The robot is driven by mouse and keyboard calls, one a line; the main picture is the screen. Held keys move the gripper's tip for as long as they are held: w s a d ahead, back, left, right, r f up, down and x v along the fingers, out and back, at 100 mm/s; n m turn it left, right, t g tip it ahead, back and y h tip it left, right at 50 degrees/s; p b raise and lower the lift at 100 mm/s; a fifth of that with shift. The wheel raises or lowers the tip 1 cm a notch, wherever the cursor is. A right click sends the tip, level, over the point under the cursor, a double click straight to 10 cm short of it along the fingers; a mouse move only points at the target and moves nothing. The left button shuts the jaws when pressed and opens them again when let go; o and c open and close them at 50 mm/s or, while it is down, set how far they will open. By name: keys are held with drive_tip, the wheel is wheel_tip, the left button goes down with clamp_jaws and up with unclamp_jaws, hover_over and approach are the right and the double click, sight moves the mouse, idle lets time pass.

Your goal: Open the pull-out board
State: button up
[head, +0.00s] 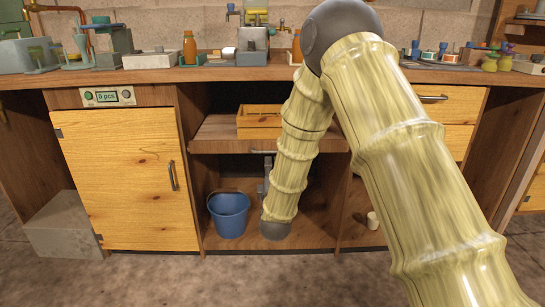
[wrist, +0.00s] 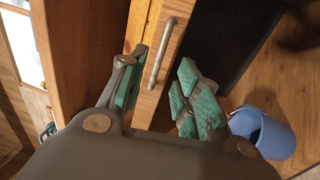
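The pull-out board (head: 215,133) is a wooden shelf in the cabinet's middle bay, under the worktop. Its front edge carries a grey bar handle (head: 262,151), partly covered by my arm in the head view. In the wrist view the handle (wrist: 160,52) runs along the board's front (wrist: 147,98). In the head view my gripper is hidden behind my arm. I cannot tell whether the board is pulled out at all.
A yellow wooden box (head: 258,122) sits on the board. A blue bucket (head: 229,215) stands on the bay floor below. A closed cabinet door (head: 125,180) is at left, drawers (head: 450,103) at right. Bottles and instruments crowd the worktop (head: 150,76).

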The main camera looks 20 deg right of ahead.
sight(272, 152)
drive_tip(key=shift+b+x, duration=1.75)
drive_tip(key=shift+x, duration=2.75)
drive_tip(key=shift+f, duration=0.1)
clamp_jaws()
